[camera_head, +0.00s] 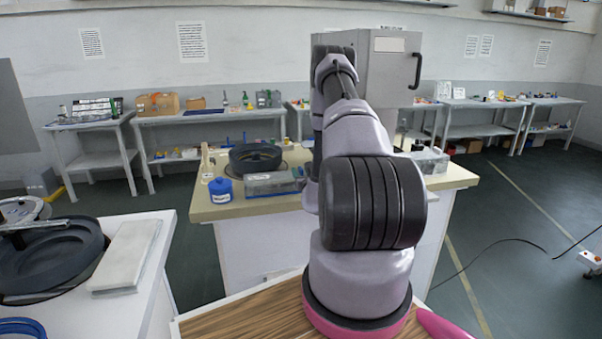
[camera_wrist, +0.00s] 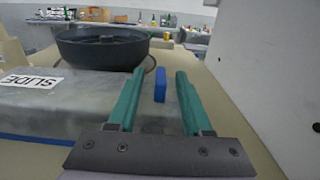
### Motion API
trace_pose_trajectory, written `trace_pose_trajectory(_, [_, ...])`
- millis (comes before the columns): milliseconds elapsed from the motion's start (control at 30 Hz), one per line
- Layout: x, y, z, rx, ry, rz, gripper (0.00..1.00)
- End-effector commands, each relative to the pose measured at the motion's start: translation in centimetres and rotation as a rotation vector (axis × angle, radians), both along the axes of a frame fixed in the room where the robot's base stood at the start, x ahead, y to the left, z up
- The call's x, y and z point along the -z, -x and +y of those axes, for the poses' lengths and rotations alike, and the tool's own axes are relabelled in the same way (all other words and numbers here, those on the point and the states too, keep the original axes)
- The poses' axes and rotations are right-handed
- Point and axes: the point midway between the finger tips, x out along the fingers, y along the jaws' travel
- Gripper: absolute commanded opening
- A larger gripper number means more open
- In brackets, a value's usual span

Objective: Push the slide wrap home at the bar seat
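A grey, cloudy-looking flat package labelled "SLIDE" (camera_wrist: 75,98) lies on the beige bench in the wrist view, with blue along its lower edge. A grey box with a blue lower edge in the head view (camera_head: 270,184) seems to be the same item. My gripper (camera_wrist: 159,76) has two teal fingers, spread apart, over the package's right end. A small upright blue block (camera_wrist: 160,85) shows between the fingers, with gaps on both sides. I cannot tell how far beyond the fingertips it is. In the head view my arm hides my gripper. I cannot identify the bar seat for certain.
A dark round bowl-like part (camera_wrist: 102,47) stands behind the package. A blue jar (camera_head: 221,190) is at the beige bench's (camera_head: 215,211) left. A large grey cabinet (camera_head: 385,75) rises behind my arm. A pale wall face (camera_wrist: 270,80) stands close on the right in the wrist view.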

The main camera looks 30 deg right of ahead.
Motion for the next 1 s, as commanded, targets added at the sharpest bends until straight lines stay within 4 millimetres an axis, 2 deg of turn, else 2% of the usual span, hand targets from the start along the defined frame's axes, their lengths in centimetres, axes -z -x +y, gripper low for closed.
trace_pose_trajectory(133, [0.0, 0.3, 0.1, 0.000, 0.000, 0.000, 0.50])
trace_pose_trajectory(233, [0.0, 1.2, 0.4, -0.001, -0.001, 0.001, 0.50])
trace_pose_trajectory(600, [0.0, 8.2, 2.4, -0.001, -0.002, 0.004, 0.50])
trace_pose_trajectory(800, [0.0, 9.9, 2.9, -0.002, 0.000, 0.001, 0.50])
trace_pose_trajectory(1000, [0.0, 10.4, 3.0, 0.000, -0.001, 0.001, 0.50])
